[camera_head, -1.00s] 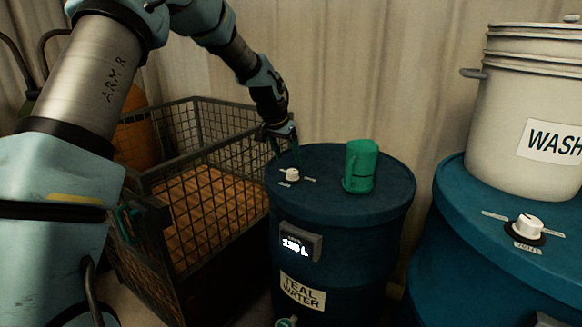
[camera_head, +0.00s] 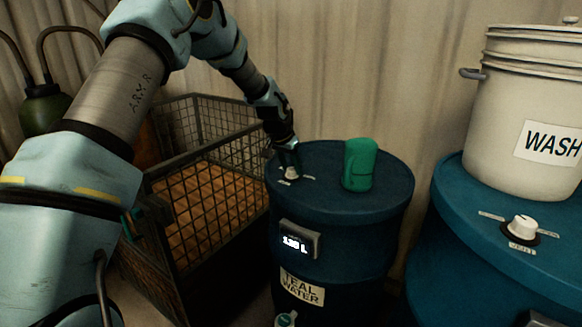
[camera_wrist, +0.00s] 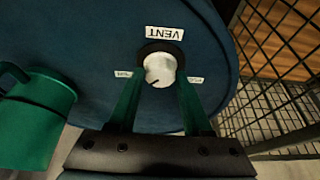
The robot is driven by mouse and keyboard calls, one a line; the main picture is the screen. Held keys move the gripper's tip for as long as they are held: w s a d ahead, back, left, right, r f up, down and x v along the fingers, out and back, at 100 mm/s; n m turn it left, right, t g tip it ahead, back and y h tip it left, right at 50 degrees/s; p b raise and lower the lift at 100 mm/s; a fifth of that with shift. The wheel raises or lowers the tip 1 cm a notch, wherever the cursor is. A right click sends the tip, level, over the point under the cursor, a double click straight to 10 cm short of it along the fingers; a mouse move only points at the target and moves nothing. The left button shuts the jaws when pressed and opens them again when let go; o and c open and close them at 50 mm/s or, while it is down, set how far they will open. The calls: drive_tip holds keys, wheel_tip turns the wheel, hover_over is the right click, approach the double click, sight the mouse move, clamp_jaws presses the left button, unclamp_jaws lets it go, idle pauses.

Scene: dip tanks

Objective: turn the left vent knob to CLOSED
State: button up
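The left vent knob (camera_wrist: 160,70) is a white round knob with a dark pointer mark on the blue drum lid. A VENT label (camera_wrist: 164,33) and two small side labels, too blurred to read, surround it in the wrist view. In the head view the knob (camera_head: 291,173) shows beneath my gripper (camera_head: 288,162). In the wrist view my gripper (camera_wrist: 160,92) has its two green fingers apart, one on each side of the knob. I cannot tell whether they touch it. The drum (camera_head: 335,215) bears a TEAL WATER label and a lit display.
A green mug (camera_head: 360,166) stands on the same lid, right of my gripper. A wire cage (camera_head: 215,205) stands close on the left. At right, another blue drum (camera_head: 470,240) carries a second vent knob (camera_head: 523,228) and a white WASH bucket (camera_head: 525,110).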

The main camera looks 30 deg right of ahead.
clamp_jaws()
drive_tip(key=shift+n+b, duration=0.3)
drive_tip(key=shift+b, duration=0.05)
drive_tip(key=n+b, duration=0.1)
drive_tip(key=n+t+b, duration=0.1)
drive_tip(key=shift+s+d+f+n+y, duration=0.2)
drive_tip(key=shift+n+y, duration=0.1)
drive_tip(key=shift+y, duration=0.1)
drive_tip(key=n+t+y+b, duration=0.1)
drive_tip(key=n, duration=0.3)
drive_tip(key=shift+r+n+b, duration=0.15)
drive_tip(key=shift+n+b, duration=0.15)
drive_tip(key=shift+b, duration=0.1)
drive_tip(key=n+y, duration=0.1)
drive_tip(key=n, duration=0.1)
drive_tip(key=n+y, duration=0.1)
drive_tip(key=n, duration=0.2)
drive_tip(key=shift+d+y, duration=0.15)
drive_tip(key=shift+y, duration=0.15)
drive_tip(key=n, duration=0.2)
drive_tip(key=n+y+p, duration=0.1)
drive_tip(key=n, duration=0.2)
drive_tip(key=shift+d+y, duration=0.1)
drive_tip(key=shift+y, duration=0.2)
